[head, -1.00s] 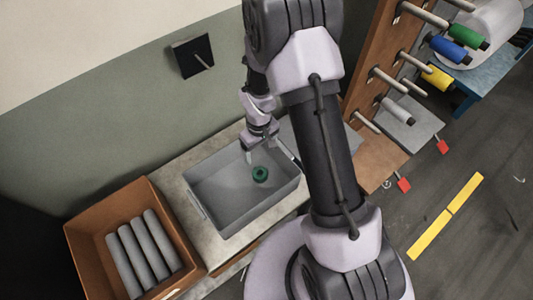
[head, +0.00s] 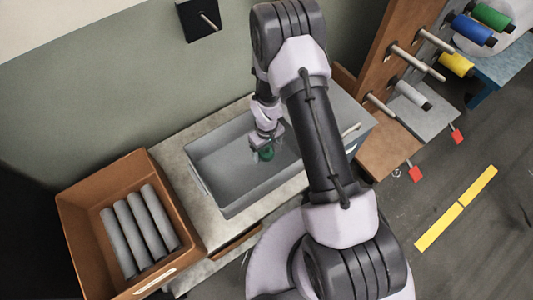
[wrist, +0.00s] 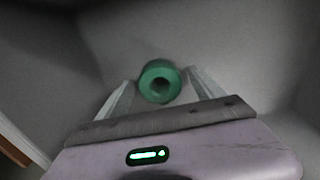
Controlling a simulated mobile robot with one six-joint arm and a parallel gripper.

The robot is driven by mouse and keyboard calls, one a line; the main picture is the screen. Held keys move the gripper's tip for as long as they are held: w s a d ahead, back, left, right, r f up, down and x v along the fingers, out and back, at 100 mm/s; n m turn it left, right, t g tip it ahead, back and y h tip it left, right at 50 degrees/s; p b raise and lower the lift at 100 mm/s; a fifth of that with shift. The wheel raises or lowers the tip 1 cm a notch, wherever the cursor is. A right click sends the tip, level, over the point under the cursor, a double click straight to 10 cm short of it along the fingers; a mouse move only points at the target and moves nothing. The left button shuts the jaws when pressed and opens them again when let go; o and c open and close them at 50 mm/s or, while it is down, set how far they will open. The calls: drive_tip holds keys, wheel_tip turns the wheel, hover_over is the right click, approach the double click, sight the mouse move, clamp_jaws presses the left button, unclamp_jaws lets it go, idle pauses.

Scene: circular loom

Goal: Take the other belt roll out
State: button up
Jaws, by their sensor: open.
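A green belt roll (head: 266,154) with a hole in its middle lies in the grey bin (head: 222,178). It is the only roll I see in the bin. In the wrist view the roll (wrist: 160,81) sits between the tips of my gripper's two fingers. My gripper (wrist: 158,92) is open, one finger on each side of the roll. In the head view my gripper (head: 268,146) reaches down into the bin and hides part of the roll. I cannot tell whether either finger touches it.
A brown box (head: 82,226) with several grey cylinders stands left of the bin on the counter. The bin's walls surround my gripper. A wooden rack (head: 376,84) with pegs and coloured spools stands at the right.

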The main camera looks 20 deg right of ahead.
drive_tip(key=shift+r, duration=0.15)
drive_tip(key=c, duration=1.5)
